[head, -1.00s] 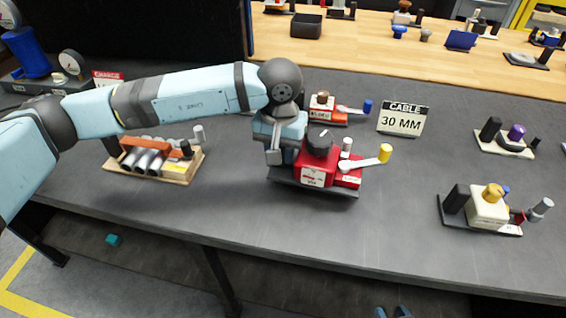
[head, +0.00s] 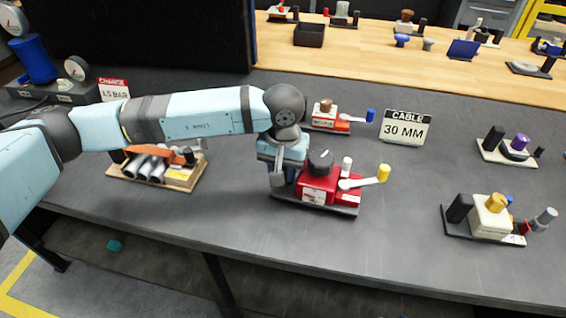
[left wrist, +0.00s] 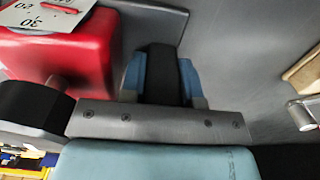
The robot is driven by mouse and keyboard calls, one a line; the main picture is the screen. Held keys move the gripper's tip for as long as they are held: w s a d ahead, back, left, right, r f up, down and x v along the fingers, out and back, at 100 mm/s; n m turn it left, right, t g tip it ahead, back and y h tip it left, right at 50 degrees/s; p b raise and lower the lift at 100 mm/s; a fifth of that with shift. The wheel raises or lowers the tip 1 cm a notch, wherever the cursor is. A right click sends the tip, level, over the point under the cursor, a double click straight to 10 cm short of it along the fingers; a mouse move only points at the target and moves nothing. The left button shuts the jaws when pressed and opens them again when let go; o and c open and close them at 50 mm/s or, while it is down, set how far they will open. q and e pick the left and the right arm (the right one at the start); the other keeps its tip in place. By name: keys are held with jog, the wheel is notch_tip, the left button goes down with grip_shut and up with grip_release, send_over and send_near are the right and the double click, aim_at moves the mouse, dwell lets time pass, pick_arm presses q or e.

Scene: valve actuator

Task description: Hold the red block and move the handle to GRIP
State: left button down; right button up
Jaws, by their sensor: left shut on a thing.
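The red block (head: 318,190) sits on a dark base plate (head: 338,209) on the grey bench, with a round black knob on top. Its handle (head: 362,182) is a pale lever with a yellow tip, pointing right. My left gripper (left wrist: 162,75) is shut on a black upright post (left wrist: 160,65) beside the block. In the head view my left gripper (head: 278,185) hides that post. My right gripper is out of view.
An orange valve (head: 328,122) and a sign reading CABLE 30 MM (head: 404,128) stand behind. A yellow-knobbed device (head: 490,215) stands to the right, and a tray of cylinders (head: 155,172) to the left. The bench between the yellow tip and the right-hand device is clear.

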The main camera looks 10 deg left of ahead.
pick_arm(q)
jog(key=shift+f, duration=0.3)
jog(key=shift+f, duration=0.45)
dwell(0.8)
